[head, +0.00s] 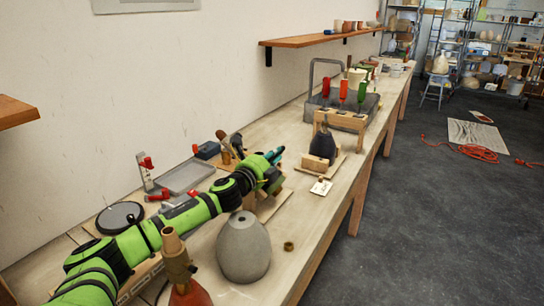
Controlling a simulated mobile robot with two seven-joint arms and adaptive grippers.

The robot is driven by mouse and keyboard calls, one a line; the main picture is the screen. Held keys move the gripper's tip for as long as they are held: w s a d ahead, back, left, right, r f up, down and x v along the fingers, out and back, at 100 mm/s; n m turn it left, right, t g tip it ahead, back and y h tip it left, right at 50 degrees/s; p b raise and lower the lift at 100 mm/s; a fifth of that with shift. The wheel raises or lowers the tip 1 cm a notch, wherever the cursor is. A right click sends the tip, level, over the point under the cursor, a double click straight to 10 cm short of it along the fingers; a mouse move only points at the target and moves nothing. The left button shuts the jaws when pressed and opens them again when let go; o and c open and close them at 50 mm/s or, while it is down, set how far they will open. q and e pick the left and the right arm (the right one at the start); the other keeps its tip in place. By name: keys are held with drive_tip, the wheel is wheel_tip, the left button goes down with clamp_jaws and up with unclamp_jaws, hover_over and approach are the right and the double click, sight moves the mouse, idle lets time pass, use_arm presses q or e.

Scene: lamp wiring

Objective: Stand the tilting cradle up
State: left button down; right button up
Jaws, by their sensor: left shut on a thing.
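A wooden stand (337,164) on the bench, in the head view, looks like the tilting cradle. A dark, vase-shaped body (322,143) rests in it, narrow end up; I cannot tell its exact tilt. My left gripper (274,170) is to the left of this stand, above a pale wooden piece (265,207). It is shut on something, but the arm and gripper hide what. I cannot tell whether the wooden piece under it belongs to the cradle. Teal parts show at its far end. My right gripper is not in view.
A grey rounded vase (244,247) and a small brass ring (288,246) stand at the bench's front. A grey tray (186,177) lies near the wall.

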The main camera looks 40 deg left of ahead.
use_arm(q)
drive_tip(key=c, duration=1.5)
unclamp_jaws()
drive_tip(key=shift+d, duration=0.25)
drive_tip(key=shift+o, duration=1.3)
drive_tip(key=shift+w, duration=0.15)
drive_tip(key=shift+w+d+f, duration=0.1)
drive_tip(key=shift+s, duration=0.8)
drive_tip(key=shift+s+d, duration=0.2)
drive_tip(key=shift+s, duration=1.3)
drive_tip(key=shift+s+d, duration=0.2)
drive_tip(key=shift+s, duration=1.25)
